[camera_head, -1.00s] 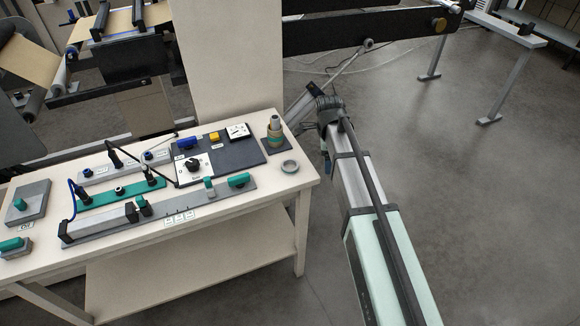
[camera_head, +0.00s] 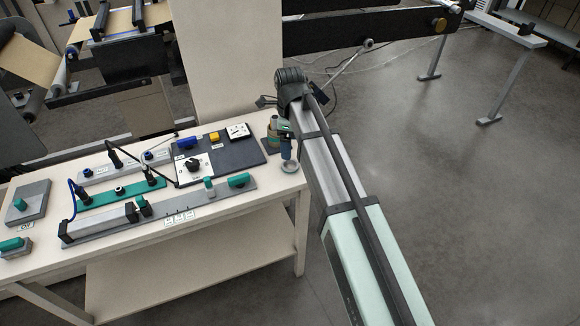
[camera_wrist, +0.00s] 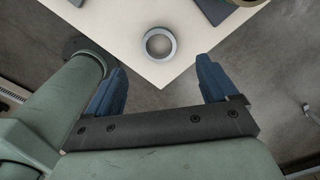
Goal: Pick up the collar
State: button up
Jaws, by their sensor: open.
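The collar, a grey ring (camera_wrist: 172,48), lies flat near the corner of the cream table in the wrist view. In the head view the collar (camera_head: 284,169) is at the table's right end, partly covered by my gripper. My gripper (camera_wrist: 161,72) is open, with its two blue fingers apart and nothing between them. In the wrist view the ring is ahead of the fingertips, roughly centred on the gap between them. In the head view my gripper (camera_head: 288,150) hangs over the ring; I cannot tell the exact height.
A stack of coloured rings on a dark base (camera_head: 272,135) stands just behind the collar. A dark panel with a gauge (camera_head: 238,131) and a grey rail with green knobs (camera_head: 165,211) lie to the left. The table's edge is close to the collar.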

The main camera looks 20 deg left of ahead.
aim_at(291, 169)
jog(key=shift+f, duration=1.6)
jog(key=shift+d+f, duration=0.15)
jog(key=shift+f, duration=1.2)
jog(key=shift+d+f, duration=0.15)
jog(key=shift+f, duration=1.15)
jog(key=c, duration=1.1)
jog(key=shift+c, duration=0.2)
jog(key=shift+r, duration=0.15)
